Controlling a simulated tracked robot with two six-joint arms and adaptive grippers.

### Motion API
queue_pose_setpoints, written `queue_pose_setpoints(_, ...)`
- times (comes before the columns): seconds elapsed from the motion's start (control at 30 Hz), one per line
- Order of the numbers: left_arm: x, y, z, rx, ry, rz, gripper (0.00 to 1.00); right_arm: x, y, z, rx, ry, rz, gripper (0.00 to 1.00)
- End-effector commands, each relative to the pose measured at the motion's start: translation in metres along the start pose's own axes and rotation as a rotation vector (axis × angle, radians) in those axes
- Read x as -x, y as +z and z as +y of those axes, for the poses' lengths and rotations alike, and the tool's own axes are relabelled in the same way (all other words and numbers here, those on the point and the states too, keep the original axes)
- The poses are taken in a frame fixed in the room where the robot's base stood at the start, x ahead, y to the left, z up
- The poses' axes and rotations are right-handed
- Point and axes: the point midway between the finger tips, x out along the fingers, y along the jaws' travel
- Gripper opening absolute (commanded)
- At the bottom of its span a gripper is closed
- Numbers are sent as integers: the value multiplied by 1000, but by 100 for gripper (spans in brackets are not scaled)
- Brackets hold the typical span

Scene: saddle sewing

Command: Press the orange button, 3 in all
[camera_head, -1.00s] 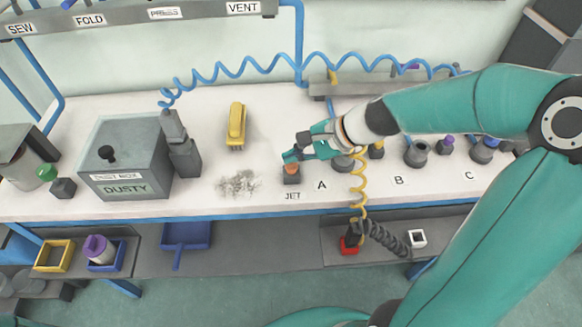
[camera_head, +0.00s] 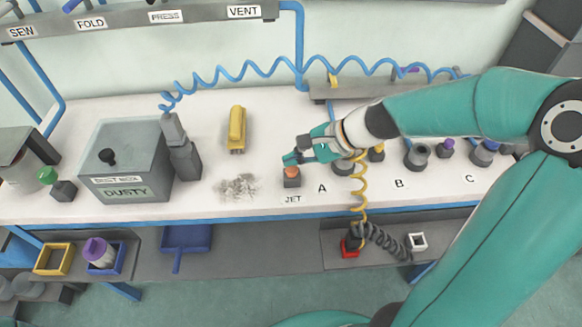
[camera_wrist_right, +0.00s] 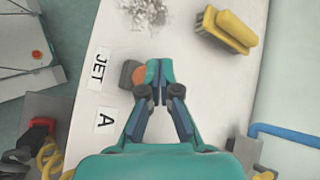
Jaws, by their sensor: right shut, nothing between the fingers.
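The orange button (camera_head: 291,171) sits on top of a small dark box beside the JET label. In the right wrist view the button (camera_wrist_right: 138,75) shows just left of the fingertips. My right gripper (camera_head: 287,160) is shut and empty, with its tips close by the button at its upper edge in the head view. I cannot tell whether the tips touch it. The gripper also shows in the wrist view (camera_wrist_right: 157,70). My left gripper is not in view.
Grey dust (camera_head: 238,186) lies left of the button, with a yellow brush (camera_head: 236,127) behind it. A grey dust box (camera_head: 126,160) stands further left. Grey holders stand behind labels A, B and C. A yellow coiled hose (camera_head: 360,187) hangs near A.

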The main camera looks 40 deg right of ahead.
Motion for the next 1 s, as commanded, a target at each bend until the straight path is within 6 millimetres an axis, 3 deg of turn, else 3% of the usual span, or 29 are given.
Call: queue_pose_setpoints(1.0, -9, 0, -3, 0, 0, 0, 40, -5, -5, 6, -1, -1, 1, 0)
